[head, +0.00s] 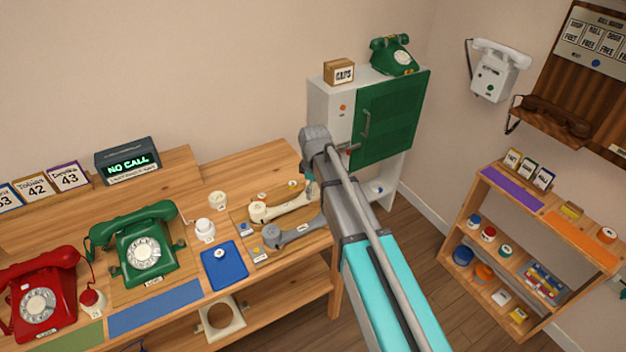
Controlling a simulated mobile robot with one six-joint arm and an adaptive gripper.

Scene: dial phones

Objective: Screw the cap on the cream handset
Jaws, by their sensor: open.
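The cream handset (282,208) lies on a wooden board (243,215) on the bench. My gripper (311,188) hangs at the right end of the cream handset, partly hidden by my arm. It is open; I cannot tell whether it touches the handset. A small round pale piece (220,254), possibly a cap, lies on a blue mat (226,275). Small round pieces (262,197) also sit by the cream handset's left end. I cannot tell which is its cap, or whether the ends are covered.
A grey handset (295,232) lies just in front of the cream one. A white jar (205,231), a cream cup (217,199) and a green phone (140,250) stand to the left. A cabinet (332,110) with a green door is behind my arm.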

